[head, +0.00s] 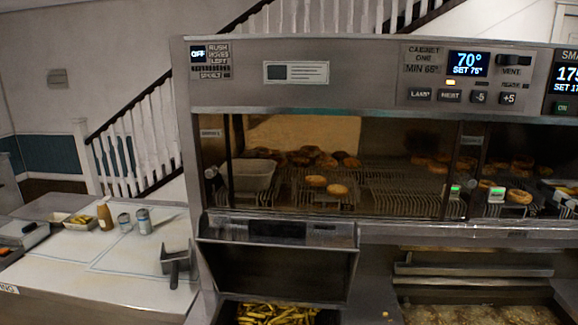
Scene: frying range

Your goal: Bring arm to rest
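Neither of my grippers shows in the head view, and no part of either arm can be made out. The heated cabinet (330,78) fills the middle and right, with its display reading 70° and SET 75°. Behind its opening are wire racks (400,200) with several round browned pieces of food and a pale rectangular tub (248,176). Whether either gripper holds anything is not shown.
A steel counter (75,275) at left bears a small food tray (80,222), an orange-brown bottle (104,215), two cans (143,221) and a metal scoop-like piece (176,262). Fries (275,314) lie below the cabinet; a fryer vat (480,314) is lower right. The counter's front is clear.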

